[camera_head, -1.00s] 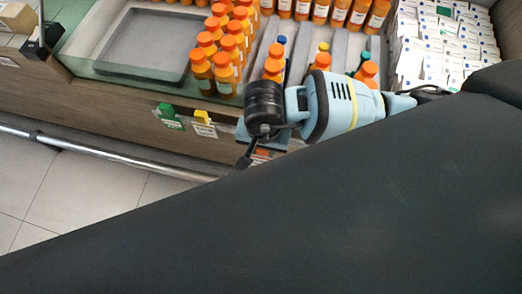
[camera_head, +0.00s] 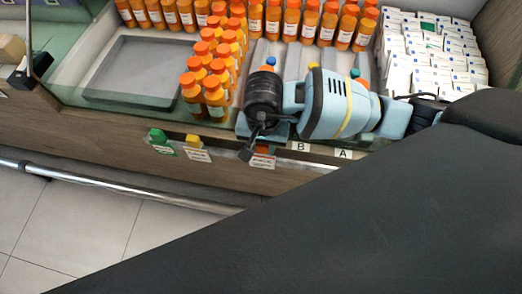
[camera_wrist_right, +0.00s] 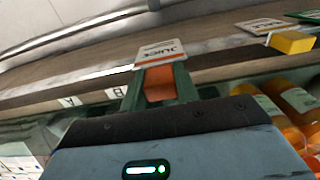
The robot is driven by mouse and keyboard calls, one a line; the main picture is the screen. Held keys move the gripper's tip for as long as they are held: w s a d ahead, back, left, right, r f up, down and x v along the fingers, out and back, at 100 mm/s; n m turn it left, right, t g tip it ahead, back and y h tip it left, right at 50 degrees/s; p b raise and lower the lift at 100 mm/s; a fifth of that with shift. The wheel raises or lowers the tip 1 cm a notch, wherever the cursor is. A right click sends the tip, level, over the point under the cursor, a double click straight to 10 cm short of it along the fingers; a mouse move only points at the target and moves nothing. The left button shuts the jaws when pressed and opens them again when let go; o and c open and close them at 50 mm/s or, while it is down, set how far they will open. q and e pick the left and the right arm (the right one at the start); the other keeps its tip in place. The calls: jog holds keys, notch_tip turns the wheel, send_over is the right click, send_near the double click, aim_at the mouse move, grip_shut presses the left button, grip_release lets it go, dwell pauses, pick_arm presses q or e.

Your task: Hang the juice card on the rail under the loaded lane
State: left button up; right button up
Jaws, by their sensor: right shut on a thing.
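The juice card (camera_head: 262,162) is white with an orange band, and it shows close up in the right wrist view (camera_wrist_right: 160,52). My right gripper (camera_wrist_right: 158,88) is shut on the card's orange clip (camera_wrist_right: 158,83). In the head view this gripper (camera_head: 254,152) is at the shelf's front edge. The rail (camera_head: 226,155) runs along that edge; I cannot tell if the clip touches it. White labels B (camera_head: 300,146) and A (camera_head: 343,154) are right of the card. Orange-capped bottles (camera_head: 214,98) fill a lane to the front, left of the gripper. My left gripper is out of view.
A green tag (camera_head: 161,142) and a yellow-clipped tag (camera_head: 196,149) hang left of the card. An empty grey tray (camera_head: 140,72) lies at the left. White boxes (camera_head: 430,50) fill the right. My right arm covers the lower right and parts of the lanes.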

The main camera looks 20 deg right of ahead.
jog(key=shift+w+d, duration=0.4)
jog(key=shift+w, duration=0.15)
jog(key=shift+f+b, duration=0.85)
jog(key=shift+f, duration=0.1)
jog(key=shift+f+b, duration=1.3)
jog(key=shift+f, duration=0.45)
jog(key=o, duration=0.9)
jog(key=shift+o, duration=0.8)
